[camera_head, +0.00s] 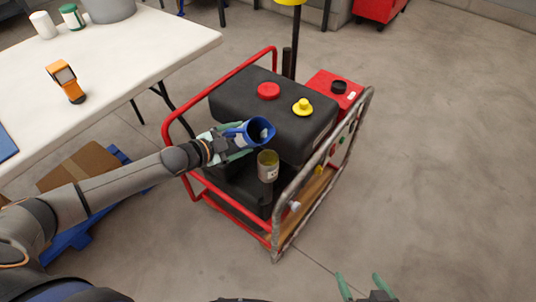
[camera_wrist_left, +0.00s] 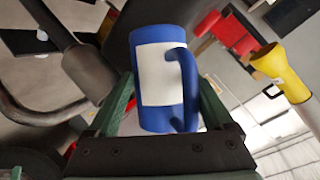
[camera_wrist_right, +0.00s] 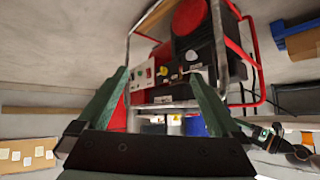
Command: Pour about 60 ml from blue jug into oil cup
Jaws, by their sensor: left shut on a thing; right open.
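The blue jug (camera_head: 259,133) is in my left gripper (camera_head: 238,142), above the machine's front part. Its mouth faces the head camera and tips toward the right; something pale shows inside. In the left wrist view the jug (camera_wrist_left: 178,122) has a white label and a blue handle, and sits between both fingers. A tan cup with a pale label (camera_head: 268,171), which looks like the oil cup, stands upright just below and slightly right of the jug. Its contents are not clear. No stream is visible between them. My right gripper (camera_head: 360,284) is open and empty, low at the front.
The red-framed machine (camera_head: 270,52) has a black tank with a red cap (camera_head: 268,90) and a yellow cap (camera_head: 303,106). A white table (camera_head: 130,60) at left carries an orange handheld device (camera_head: 66,82) and containers. Floor at right is clear.

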